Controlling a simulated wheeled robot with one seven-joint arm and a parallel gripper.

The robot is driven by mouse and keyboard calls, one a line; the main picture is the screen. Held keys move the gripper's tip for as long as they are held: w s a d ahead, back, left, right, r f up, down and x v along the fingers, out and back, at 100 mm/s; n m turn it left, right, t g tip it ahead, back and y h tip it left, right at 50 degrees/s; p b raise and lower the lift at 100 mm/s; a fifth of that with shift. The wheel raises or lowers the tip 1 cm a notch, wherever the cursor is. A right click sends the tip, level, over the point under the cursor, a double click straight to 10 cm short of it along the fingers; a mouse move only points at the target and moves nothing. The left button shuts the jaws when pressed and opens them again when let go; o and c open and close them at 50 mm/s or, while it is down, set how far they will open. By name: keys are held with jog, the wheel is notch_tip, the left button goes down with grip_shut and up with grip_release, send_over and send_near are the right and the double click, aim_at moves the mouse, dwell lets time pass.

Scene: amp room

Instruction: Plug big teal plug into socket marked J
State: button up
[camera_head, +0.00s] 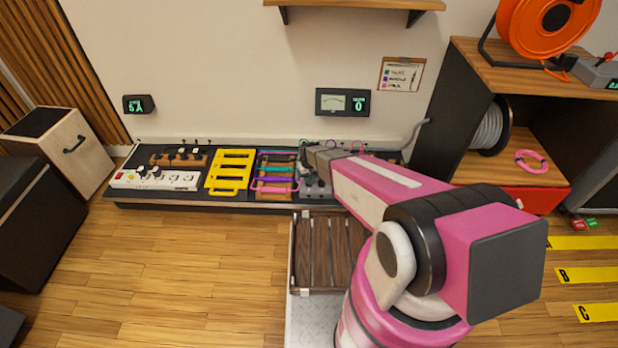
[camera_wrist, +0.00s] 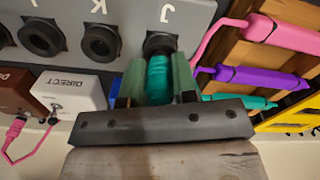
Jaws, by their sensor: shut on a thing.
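In the wrist view my gripper (camera_wrist: 159,76) is shut on a teal plug (camera_wrist: 159,88), with one green finger on each side of it. The plug's far end is at the dark round socket marked J (camera_wrist: 160,43) and overlaps its lower rim. I cannot tell how deep it sits in the socket, or whether it only touches it. The plug looks lined up with the socket. In the head view my arm hides most of the socket box, and the gripper (camera_head: 317,160) is small over the bench.
Beside J is the socket marked K (camera_wrist: 100,42), with another socket (camera_wrist: 42,37) beyond it. A wooden rack (camera_wrist: 220,53) holds pink (camera_wrist: 285,34), purple (camera_wrist: 265,80) and teal pieces close by. White (camera_wrist: 72,92) and brown boxes stand on the other side. A yellow rack (camera_head: 231,170) is farther left.

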dwell(0.3)
jog(key=o, duration=1)
notch_tip(320, 180, up, 11)
jog(key=shift+f, duration=0.1)
